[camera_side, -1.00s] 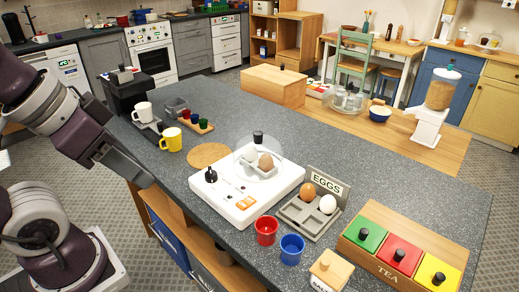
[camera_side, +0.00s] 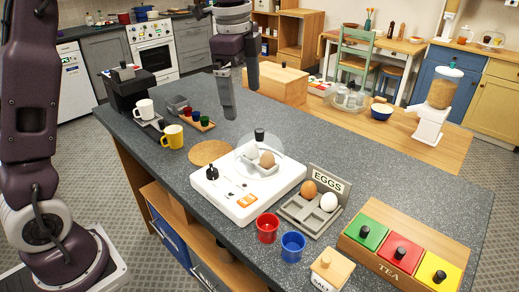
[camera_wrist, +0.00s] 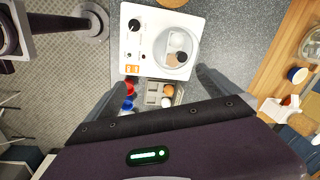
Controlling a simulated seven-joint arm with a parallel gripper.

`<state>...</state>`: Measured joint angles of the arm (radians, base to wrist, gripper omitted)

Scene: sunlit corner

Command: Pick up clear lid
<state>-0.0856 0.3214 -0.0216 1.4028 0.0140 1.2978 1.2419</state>
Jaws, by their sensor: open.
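The clear lid (camera_side: 259,135) is a see-through dome with a black knob. It sits on the white egg cooker (camera_side: 240,212), over a white egg and a brown egg. In the wrist view the lid (camera_wrist: 181,57) shows from above as a round clear shape on the cooker, right of its dial. My gripper (camera_side: 241,98) is open and empty, with its fingers pointing down. It is above the counter, apart from the lid, up and slightly left of the knob in the side view. In the wrist view my gripper's fingers (camera_wrist: 158,90) are spread wide, below the lid in the picture.
A grey egg tray (camera_side: 297,211) with a brown and a white egg stands right of the cooker. Red (camera_side: 267,228) and blue (camera_side: 293,247) cups stand in front. A round wooden board (camera_side: 209,152), yellow mug (camera_side: 171,137) and small cups lie to the left. Counter behind the cooker is clear.

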